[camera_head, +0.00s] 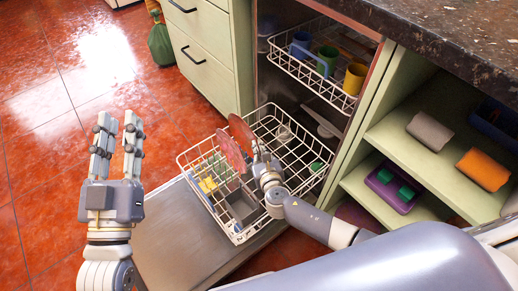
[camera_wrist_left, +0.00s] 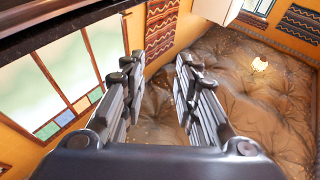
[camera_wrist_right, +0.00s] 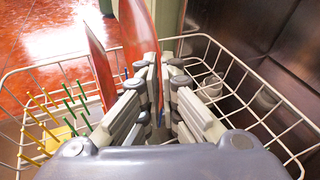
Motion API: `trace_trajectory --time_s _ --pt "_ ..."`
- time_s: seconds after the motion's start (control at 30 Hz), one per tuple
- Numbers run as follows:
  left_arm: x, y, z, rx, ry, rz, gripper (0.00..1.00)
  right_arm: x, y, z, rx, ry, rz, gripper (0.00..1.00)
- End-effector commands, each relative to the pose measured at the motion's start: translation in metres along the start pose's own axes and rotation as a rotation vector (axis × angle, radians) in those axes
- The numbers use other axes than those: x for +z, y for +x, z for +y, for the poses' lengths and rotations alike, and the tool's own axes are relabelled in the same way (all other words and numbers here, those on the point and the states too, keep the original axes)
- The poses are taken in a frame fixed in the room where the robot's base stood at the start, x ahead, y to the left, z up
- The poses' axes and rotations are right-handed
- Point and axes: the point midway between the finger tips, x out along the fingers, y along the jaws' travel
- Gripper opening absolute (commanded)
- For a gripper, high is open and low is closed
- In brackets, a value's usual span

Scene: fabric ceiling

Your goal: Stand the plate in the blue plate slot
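My right gripper (camera_wrist_right: 160,85) is over the lower dishwasher rack, its fingers closed around the edge of a red plate (camera_wrist_right: 138,35). In the head view this plate (camera_head: 241,133) is upright, just left of the right gripper (camera_head: 258,150). A second red plate (camera_head: 230,152) stands upright beside it; it also shows in the right wrist view (camera_wrist_right: 98,68). Yellow tines (camera_wrist_right: 38,122) and green tines (camera_wrist_right: 76,105) rise at the rack's left. Blue slot tines are mostly hidden behind the plates. My left gripper (camera_head: 117,140) is open and empty, away from the rack.
The lower rack (camera_head: 292,122) is pulled out above the open dishwasher door (camera_head: 175,235). The upper rack (camera_head: 310,75) holds several cups. Open shelves (camera_head: 400,140) and a dark countertop (camera_head: 440,40) lie right.

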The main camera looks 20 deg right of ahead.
Motion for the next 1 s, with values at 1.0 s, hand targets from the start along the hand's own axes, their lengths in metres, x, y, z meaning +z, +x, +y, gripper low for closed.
trace_trajectory --time_s 1.0 --pt "-0.024 -0.002 0.003 0.005 -0.006 0.128 0.28 -0.005 0.002 0.001 0.000 0.001 -0.003 0.00"
